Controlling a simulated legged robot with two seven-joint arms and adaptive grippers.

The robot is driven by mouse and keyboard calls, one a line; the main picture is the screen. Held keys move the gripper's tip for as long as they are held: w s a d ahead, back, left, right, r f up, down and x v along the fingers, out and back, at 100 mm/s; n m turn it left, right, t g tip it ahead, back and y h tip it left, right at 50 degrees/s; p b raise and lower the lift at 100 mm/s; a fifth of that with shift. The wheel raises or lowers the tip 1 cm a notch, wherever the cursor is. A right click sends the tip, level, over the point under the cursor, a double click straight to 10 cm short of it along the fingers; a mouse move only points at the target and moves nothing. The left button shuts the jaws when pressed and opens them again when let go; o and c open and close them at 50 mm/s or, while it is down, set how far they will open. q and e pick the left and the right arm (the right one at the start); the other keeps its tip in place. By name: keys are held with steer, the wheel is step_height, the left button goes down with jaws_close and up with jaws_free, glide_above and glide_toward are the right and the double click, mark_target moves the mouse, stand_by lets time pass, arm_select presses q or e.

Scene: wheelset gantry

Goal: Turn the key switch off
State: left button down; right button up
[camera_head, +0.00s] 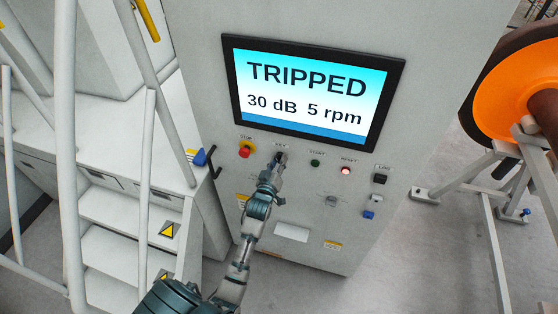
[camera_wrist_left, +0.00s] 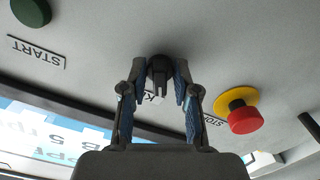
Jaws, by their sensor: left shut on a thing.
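The key switch (camera_wrist_left: 159,72) is a dark round knob on the grey panel, seen at the top centre of the left wrist view. My left gripper (camera_wrist_left: 159,80) has its two blue-padded fingers on either side of the knob, shut on it. In the head view my left gripper (camera_head: 279,162) reaches the panel between the red stop button (camera_head: 245,151) and the green start button (camera_head: 315,163), and hides most of the switch. The knob's exact angle is hard to tell. My right gripper is not in view.
The screen (camera_head: 311,92) above reads TRIPPED, 30 dB, 5 rpm. A lit red reset button (camera_head: 346,170) and a dark switch (camera_head: 380,179) sit to the right. White stairs with railings (camera_head: 150,190) stand left, and an orange wheel (camera_head: 515,85) stands right.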

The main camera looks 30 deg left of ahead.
arm_select(q)
steer(key=shift+a+r+n, duration=0.1)
steer(key=shift+r+n, duration=0.2)
steer(key=shift+n, duration=0.1)
steer(key=c, duration=1.2)
jaws_free()
steer(key=shift+o, duration=0.2)
steer(key=shift+s+f, duration=0.2)
steer(key=shift+s, duration=0.1)
steer(key=shift+s+f, duration=0.1)
steer(key=shift+s, duration=0.25)
steer(key=v, duration=1.1)
